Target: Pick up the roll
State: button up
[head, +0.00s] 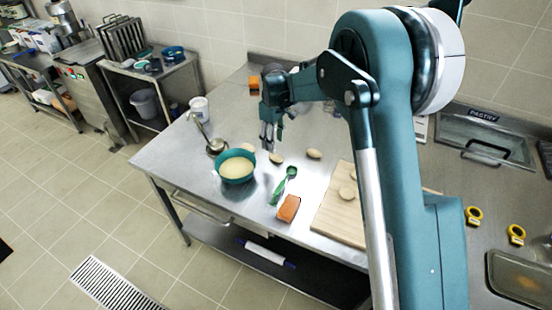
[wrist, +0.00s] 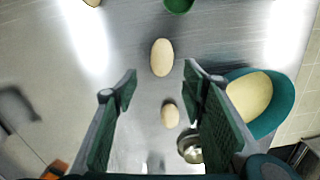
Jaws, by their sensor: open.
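Several tan, egg-shaped rolls lie on the steel counter. One roll (head: 276,159) is just below and right of my gripper (head: 270,140); I take it to be the larger roll (wrist: 161,57) just beyond the fingertips in the wrist view. A smaller-looking roll (wrist: 169,115) shows between the fingers; in the head view a roll (head: 248,147) lies by the bowl. Another roll (head: 314,153) lies further right. My gripper (wrist: 160,80) is open, points down and is empty above the counter. It appears apart from the rolls.
A teal bowl (head: 236,178) with pale contents stands left of the rolls, near a metal ladle (head: 216,146). A green utensil (head: 283,186) and an orange block (head: 288,208) lie in front. A wooden board (head: 338,220) carrying round pale pieces is at right.

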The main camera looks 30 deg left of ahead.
aim_at(276, 158)
jog(key=shift+f, duration=1.15)
jog(key=shift+s+f, duration=0.15)
jog(key=shift+f, duration=2.45)
jog(key=c, duration=0.8)
jog(key=shift+c, duration=0.2)
